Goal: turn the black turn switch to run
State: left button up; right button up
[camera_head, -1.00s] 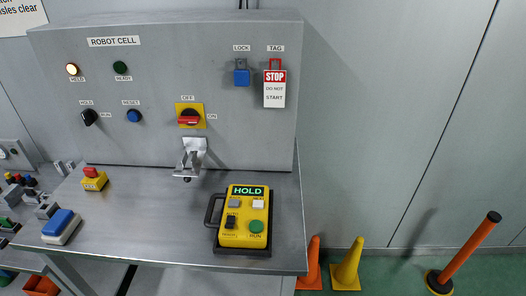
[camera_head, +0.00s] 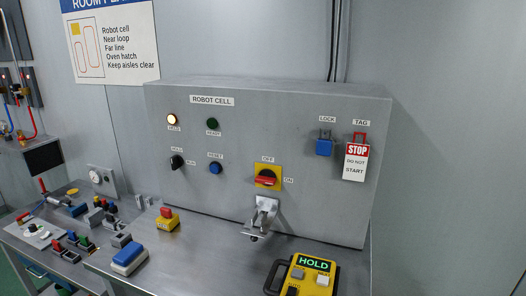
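The black turn switch (camera_head: 177,162) is on the left of the grey ROBOT CELL panel (camera_head: 330,215), between the label HOLD above it and the label RUN at its right. Its knob looks tilted; its exact pointing is too small to tell. Above it the HOLD lamp (camera_head: 171,119) is lit pale yellow, and the green READY lamp (camera_head: 212,124) looks dark. Neither of my grippers is in view.
A blue RESET button (camera_head: 215,168) and a red switch on a yellow plate (camera_head: 267,177) are right of the knob. A metal bracket (camera_head: 262,217) juts out below. A yellow pendant (camera_head: 310,275) reading HOLD, a red-and-yellow button box (camera_head: 167,219) and a blue-and-white box (camera_head: 129,258) stand on the bench.

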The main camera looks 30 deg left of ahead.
aim_at(176, 161)
jog(key=u, duration=1.65)
